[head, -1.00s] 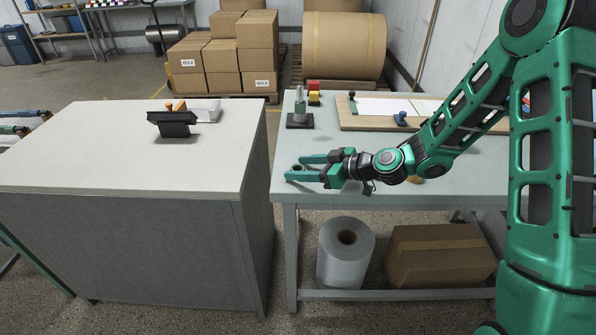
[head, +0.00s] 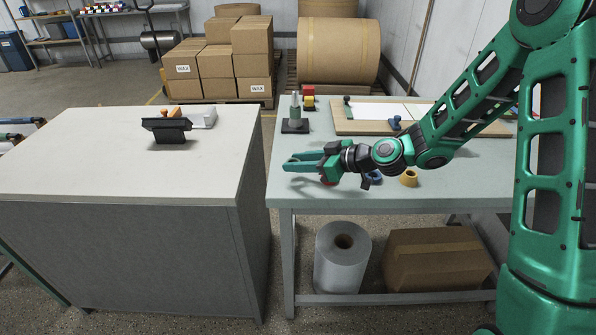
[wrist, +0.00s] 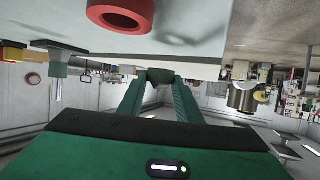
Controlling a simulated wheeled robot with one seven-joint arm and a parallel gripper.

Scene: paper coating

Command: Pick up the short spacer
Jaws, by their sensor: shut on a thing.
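My gripper (head: 292,163) is above the left front part of the grey-green table, pointing left. In the wrist view its two green fingers (wrist: 160,92) close on a small dark green piece (wrist: 160,76) at their tips, which I take to be the short spacer. In the head view the piece is hardly distinct from the fingers. It appears held a little above the tabletop. A red ring (head: 328,183) lies on the table below the gripper, partly hidden by it. It also shows large in the wrist view (wrist: 121,14).
A yellow spacer (head: 409,179) and a blue piece (head: 375,178) stand right of the gripper. A dark-based stand (head: 295,126) with a green post is behind it. A wooden board (head: 350,131) lies at the back. A white-topped cabinet (head: 90,165) stands left, across a gap.

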